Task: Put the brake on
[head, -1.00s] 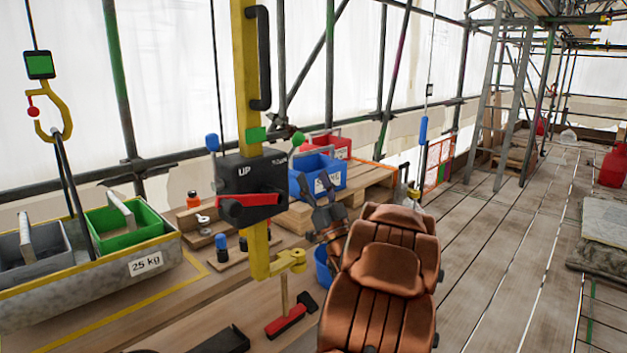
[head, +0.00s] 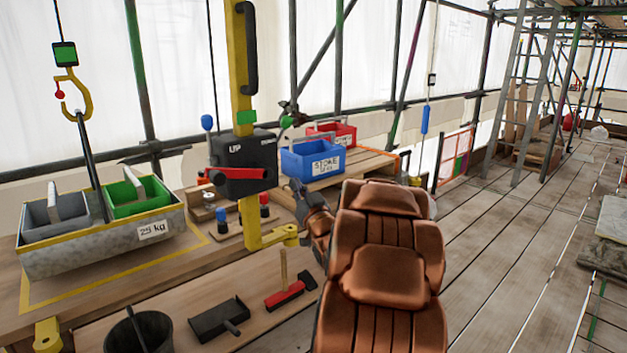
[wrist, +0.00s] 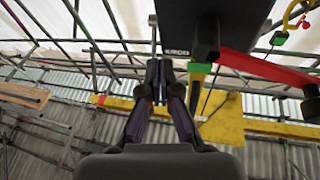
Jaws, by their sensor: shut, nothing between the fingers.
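A black winch box (head: 240,150) marked "UP" is fixed to a yellow post (head: 240,70). A red lever (head: 240,175) lies nearly level across its front. In the wrist view the red lever (wrist: 265,68) runs down to the right from the box (wrist: 215,20) to a dark knob (wrist: 310,108). No label in view clearly names a brake. My gripper (head: 294,187) is to the right of the box and slightly lower, apart from it. In the wrist view my gripper (wrist: 160,75) is shut and empty, left of the lever.
Blue (head: 312,162) and red (head: 333,134) bins stand on a pallet behind my gripper. A trough (head: 110,250) marked "25 kg" holds a grey and a green bin, below a yellow hook (head: 75,95). A red-headed brush (head: 285,295) lies on the bench. Planks at right are open.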

